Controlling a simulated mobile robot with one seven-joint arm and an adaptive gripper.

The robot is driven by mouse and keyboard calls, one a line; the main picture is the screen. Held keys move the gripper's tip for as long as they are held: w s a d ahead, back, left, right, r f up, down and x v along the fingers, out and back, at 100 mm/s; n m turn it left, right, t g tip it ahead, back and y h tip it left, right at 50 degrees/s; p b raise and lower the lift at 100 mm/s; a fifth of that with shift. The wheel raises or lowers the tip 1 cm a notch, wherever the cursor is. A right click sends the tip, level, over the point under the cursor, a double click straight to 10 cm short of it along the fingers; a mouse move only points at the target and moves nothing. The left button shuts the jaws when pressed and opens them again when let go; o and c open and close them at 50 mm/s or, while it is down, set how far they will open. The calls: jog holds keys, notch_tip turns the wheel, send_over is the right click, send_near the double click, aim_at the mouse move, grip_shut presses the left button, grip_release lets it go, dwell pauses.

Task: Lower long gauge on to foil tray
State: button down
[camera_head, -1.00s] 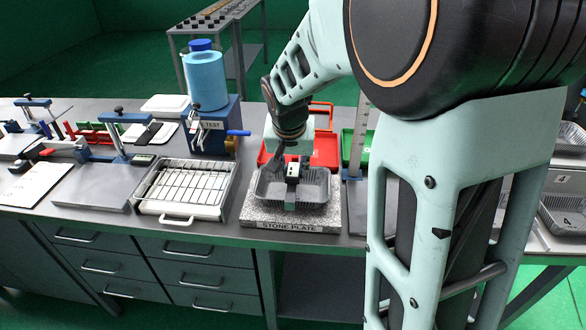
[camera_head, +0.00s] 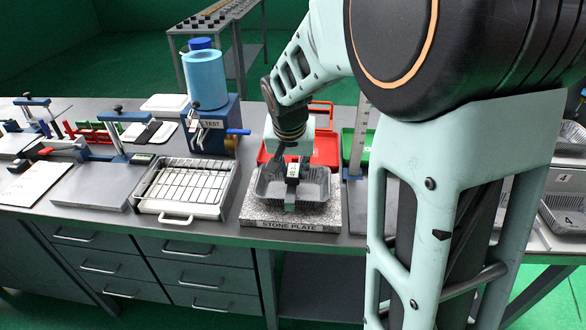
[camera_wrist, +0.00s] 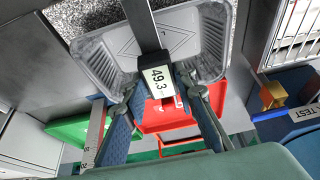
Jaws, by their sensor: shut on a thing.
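The foil tray (camera_head: 322,187) is a grey, open, ribbed tray lying on the speckled stone plate (camera_head: 262,214). In the wrist view its pale floor and rim (camera_wrist: 212,35) fill the top middle. My gripper (camera_head: 288,158) is above the tray and shut on the long gauge (camera_head: 292,172), a dark bar with a white display. In the wrist view, my gripper (camera_wrist: 160,88) has a finger on each side of the gauge (camera_wrist: 157,80); the display reads 49.3 and the bar crosses over the tray. I cannot tell whether the gauge touches the tray.
A wire-rack tray (camera_head: 185,185) stands left of the stone plate. A red bin (camera_head: 325,150) and green bin (camera_head: 350,142) are behind. A blue TEST stand with a blue container (camera_head: 205,82) is back left. An upright ruler (camera_head: 358,135) stands right of the tray.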

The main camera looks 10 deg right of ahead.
aim_at(292, 186)
jog(key=shift+f, duration=0.15)
jog(key=c, duration=1.5)
grip_release()
jog(key=v, duration=0.7)
jog(key=shift+s+r, duration=0.15)
jog(key=shift+r, duration=0.1)
